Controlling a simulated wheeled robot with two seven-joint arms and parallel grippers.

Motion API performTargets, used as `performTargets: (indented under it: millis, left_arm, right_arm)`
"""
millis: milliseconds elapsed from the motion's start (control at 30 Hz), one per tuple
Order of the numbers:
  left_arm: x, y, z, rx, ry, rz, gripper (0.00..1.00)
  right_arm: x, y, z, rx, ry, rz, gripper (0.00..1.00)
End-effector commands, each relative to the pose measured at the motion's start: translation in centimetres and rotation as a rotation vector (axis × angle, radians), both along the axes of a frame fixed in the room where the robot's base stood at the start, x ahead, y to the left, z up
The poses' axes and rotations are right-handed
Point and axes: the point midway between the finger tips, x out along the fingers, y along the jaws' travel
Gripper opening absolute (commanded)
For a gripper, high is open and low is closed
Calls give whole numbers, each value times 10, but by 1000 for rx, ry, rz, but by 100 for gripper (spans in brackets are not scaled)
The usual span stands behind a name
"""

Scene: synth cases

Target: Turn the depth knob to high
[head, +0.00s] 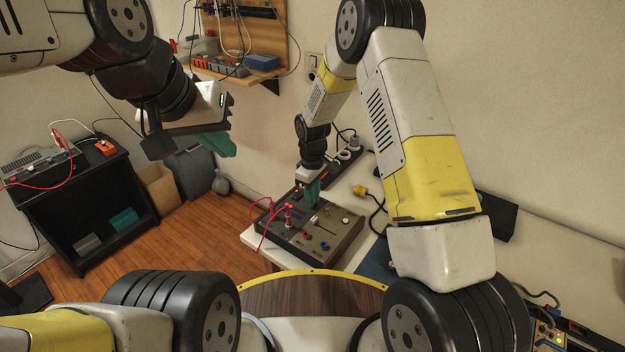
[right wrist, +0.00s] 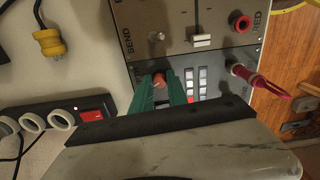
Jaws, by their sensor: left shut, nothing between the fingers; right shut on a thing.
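The control box (head: 335,240) is a dark panel with knobs, a slider and jacks on the white table. My right gripper (head: 312,190) reaches down to its far edge. In the right wrist view my right gripper's green fingers (right wrist: 160,88) are shut on a small reddish knob (right wrist: 158,78). A "SEND" label, a white slider (right wrist: 202,41) and a red jack (right wrist: 242,23) show nearby. My left gripper (head: 218,145) is shut and empty, raised in the air at the left.
A red plug (right wrist: 262,82) with a lead stands beside the held knob. A power strip (right wrist: 60,118) and a yellow plug (right wrist: 48,42) lie near the box. A black shelf unit (head: 85,200) stands at the left, and a wooden wall shelf (head: 245,75) hangs behind.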

Motion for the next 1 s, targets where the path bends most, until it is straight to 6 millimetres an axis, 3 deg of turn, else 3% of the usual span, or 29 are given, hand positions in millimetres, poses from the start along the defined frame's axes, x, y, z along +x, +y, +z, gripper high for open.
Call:
performTargets:
  millis: [1000]
  left_arm:
    - [0, 0, 0, 0, 0, 0, 0]
  right_arm:
    - [1, 1, 1, 2, -4, -965, 0]
